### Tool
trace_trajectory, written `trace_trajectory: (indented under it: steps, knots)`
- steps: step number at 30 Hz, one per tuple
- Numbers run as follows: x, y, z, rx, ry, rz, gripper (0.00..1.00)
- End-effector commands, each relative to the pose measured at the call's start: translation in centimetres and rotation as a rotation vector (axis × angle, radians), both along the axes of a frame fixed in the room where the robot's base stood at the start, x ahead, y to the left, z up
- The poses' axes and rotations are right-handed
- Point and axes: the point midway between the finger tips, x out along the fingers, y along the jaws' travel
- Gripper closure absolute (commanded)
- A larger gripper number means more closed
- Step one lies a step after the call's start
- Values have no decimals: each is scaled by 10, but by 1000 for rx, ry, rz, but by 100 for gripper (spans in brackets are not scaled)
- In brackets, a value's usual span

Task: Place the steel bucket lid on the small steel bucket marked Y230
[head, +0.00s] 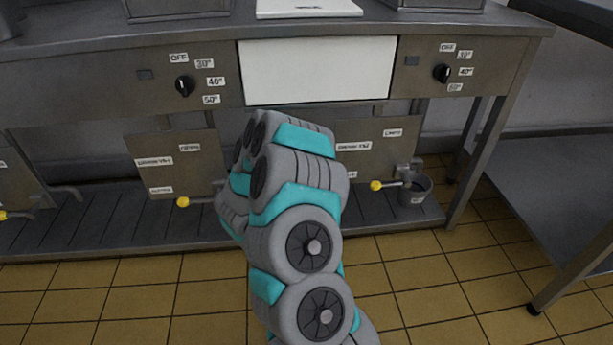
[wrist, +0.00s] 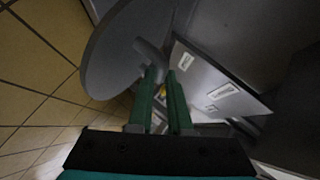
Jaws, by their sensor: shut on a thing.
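The steel bucket lid (wrist: 112,58) is a round grey disc with a handle in its middle, seen tilted on edge in the wrist view. My gripper (wrist: 162,76) has its two green fingers shut on the lid's handle. In the head view my arm hides the gripper and the lid. I cannot make out the bucket in the wrist view.
A steel counter (head: 400,30) with dials runs above the low slatted shelf (head: 100,215). Hanging panels and yellow-knobbed valves (head: 183,202) sit close behind my arm. A steel table (head: 555,180) stands at the right. The tiled floor (head: 430,290) in front is clear.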

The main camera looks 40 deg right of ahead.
Motion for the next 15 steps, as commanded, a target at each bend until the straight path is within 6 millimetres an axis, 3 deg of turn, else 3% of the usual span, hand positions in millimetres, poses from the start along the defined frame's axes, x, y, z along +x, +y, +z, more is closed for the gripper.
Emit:
trace_trajectory:
  steps: [5, 15]
  knots:
    - [10, -9, 4, -10, -1, -7, 100]
    - [72, -49, -3, -7, -3, -5, 100]
